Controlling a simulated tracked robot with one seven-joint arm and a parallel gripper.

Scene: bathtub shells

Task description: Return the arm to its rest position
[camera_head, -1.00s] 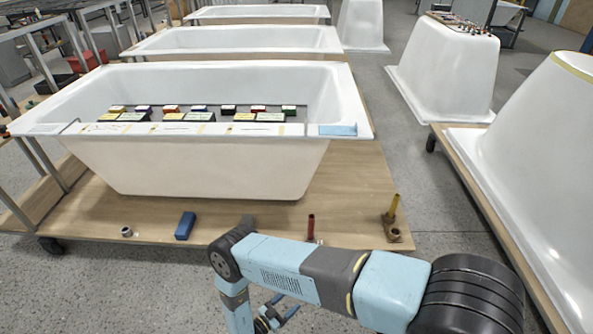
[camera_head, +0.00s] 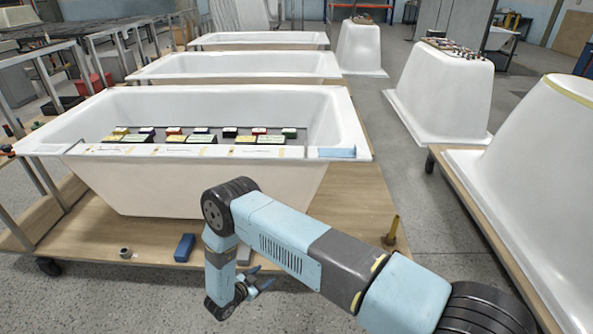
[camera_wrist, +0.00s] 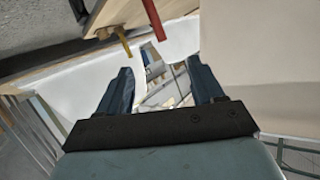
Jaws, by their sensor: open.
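My arm, light blue and dark grey, reaches in from the lower right of the head view and bends down at its elbow. My gripper (camera_head: 252,286) hangs at the lower middle, in front of the wooden cart's near edge, with its fingers pointing right. In the wrist view my gripper (camera_wrist: 160,92) shows two blue fingers spread apart with nothing held between them. The nearest white bathtub (camera_head: 200,190) stands on the wooden cart (camera_head: 360,200) behind my arm.
A blue block (camera_head: 185,247), a metal ring (camera_head: 125,253) and a yellow upright piece (camera_head: 392,231) are on the cart's front edge. Several small boxes lie on a board across the tub. More upturned tub shells (camera_head: 440,92) stand right. Grey floor (camera_head: 90,300) is open at lower left.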

